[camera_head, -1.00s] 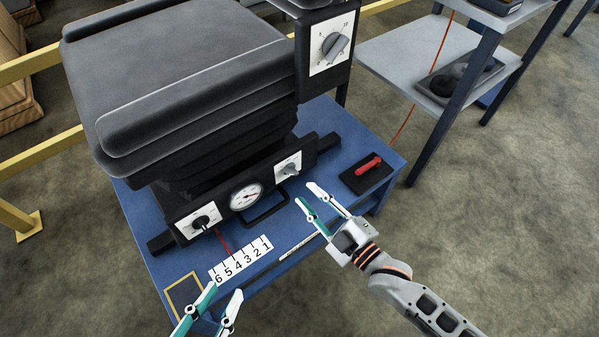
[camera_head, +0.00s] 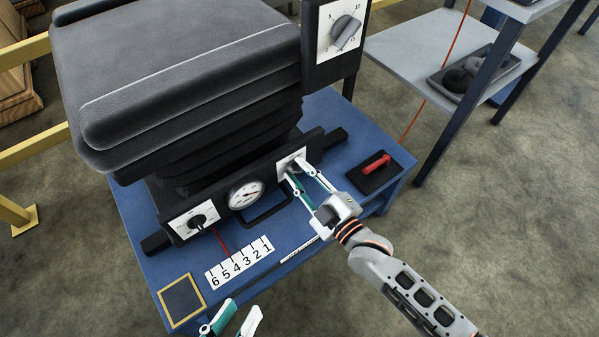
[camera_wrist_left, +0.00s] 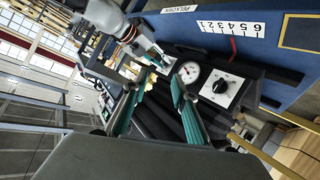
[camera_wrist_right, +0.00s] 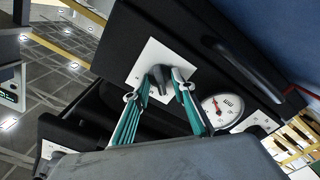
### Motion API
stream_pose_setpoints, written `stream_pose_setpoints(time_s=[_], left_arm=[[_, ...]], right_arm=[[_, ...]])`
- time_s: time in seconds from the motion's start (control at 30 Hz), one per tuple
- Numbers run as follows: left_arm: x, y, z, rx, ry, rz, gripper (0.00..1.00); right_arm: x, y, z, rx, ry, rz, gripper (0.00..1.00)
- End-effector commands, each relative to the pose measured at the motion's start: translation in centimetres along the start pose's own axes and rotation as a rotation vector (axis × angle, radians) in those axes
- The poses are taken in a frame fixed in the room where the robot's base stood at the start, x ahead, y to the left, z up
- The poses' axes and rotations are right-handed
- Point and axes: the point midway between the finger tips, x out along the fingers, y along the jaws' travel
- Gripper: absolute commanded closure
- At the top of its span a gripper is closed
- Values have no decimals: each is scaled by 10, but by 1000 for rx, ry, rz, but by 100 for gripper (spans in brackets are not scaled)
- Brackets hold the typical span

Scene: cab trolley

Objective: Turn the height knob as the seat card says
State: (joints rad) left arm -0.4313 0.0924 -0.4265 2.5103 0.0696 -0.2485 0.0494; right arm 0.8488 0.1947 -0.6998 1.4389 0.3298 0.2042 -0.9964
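A dark seat base on the blue table carries a right front knob (camera_head: 297,164) on a white plate, a left front knob (camera_head: 198,221) and a round gauge (camera_head: 246,194) between them. My right gripper (camera_head: 302,178) is at the right front knob. In the right wrist view its fingers (camera_wrist_right: 157,86) are open, one on each side of that knob (camera_wrist_right: 158,78); contact cannot be told. My left gripper (camera_head: 236,322) is open and empty at the bottom edge. Its open fingers show in the left wrist view (camera_wrist_left: 153,88). I cannot identify a readable seat card.
A larger dial knob (camera_head: 346,32) sits on the upper right box. A number strip (camera_head: 240,262) with a red pointer lies in front of the base. A red-handled thing (camera_head: 376,167) lies on a black pad at right. A yellow-framed dark square (camera_head: 182,300) is at the near left.

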Motion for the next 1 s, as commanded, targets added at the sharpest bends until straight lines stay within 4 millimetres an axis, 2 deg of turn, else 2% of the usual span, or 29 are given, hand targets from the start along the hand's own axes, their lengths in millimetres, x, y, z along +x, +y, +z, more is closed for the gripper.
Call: stream_pose_setpoints(time_s=[0.13,0.23,0.67,1.0], left_arm=[[0,0,-1,0,2,1,73],[0,0,-1,0,2,1,73],[0,-1,-4,15,5,-2,73],[-1,-12,-14,120,1,-20,73]], right_arm=[[0,0,0,-1,0,0,75],[0,0,0,-1,0,0,100],[0,1,-1,34,0,0,100],[0,4,-2,248,2,0,100]])
